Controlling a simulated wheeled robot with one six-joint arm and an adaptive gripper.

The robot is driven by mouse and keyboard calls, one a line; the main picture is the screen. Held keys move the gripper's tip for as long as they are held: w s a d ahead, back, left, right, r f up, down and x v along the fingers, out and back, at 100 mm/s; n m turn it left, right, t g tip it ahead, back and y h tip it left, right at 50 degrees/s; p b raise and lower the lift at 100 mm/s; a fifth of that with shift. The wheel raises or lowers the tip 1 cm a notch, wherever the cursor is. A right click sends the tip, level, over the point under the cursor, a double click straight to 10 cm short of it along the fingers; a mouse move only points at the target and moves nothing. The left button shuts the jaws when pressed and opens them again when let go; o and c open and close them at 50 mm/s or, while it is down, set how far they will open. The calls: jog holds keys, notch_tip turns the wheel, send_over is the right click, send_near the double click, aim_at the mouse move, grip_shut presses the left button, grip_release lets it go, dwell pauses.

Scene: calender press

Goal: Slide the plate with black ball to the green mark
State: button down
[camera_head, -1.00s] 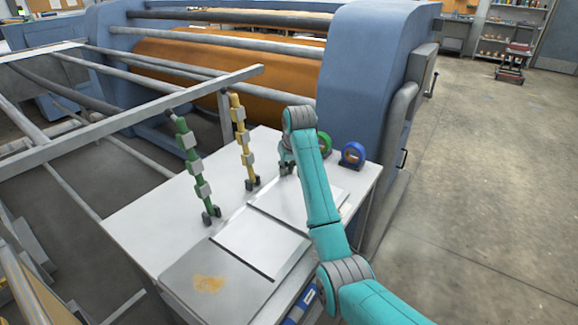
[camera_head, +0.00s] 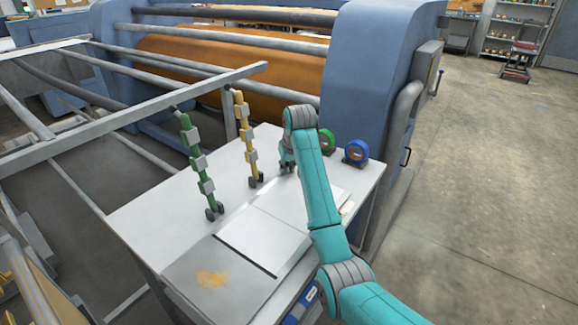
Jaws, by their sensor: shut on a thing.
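My gripper (camera_head: 287,169) points down at the back of the white worktable (camera_head: 150,225), low over the tabletop. It is shut, and its hold is mostly hidden behind the wrist and fingers; a small dark part shows at the fingertips. A pale flat plate (camera_head: 290,203) lies just in front of the gripper, partly covered by my arm. A second white plate (camera_head: 262,238) lies nearer the front left. I cannot make out the black ball clearly. No plain green mark shows on the tabletop.
A green jointed upright (camera_head: 196,165) and a yellow one (camera_head: 245,140) stand left of my gripper. A green tape roll (camera_head: 327,142) and a blue one (camera_head: 356,152) stand behind right. A grey stained panel (camera_head: 190,265) lies at the front. The blue press (camera_head: 360,70) stands behind.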

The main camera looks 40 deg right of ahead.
jog(key=shift+s+f, duration=0.35)
jog(key=shift+f, duration=0.25)
jog(key=c, duration=1)
grip_release()
jog(key=shift+a+r, duration=0.1)
jog(key=shift+r, duration=0.05)
jog(key=shift+r, duration=0.3)
jog(key=v, duration=0.7)
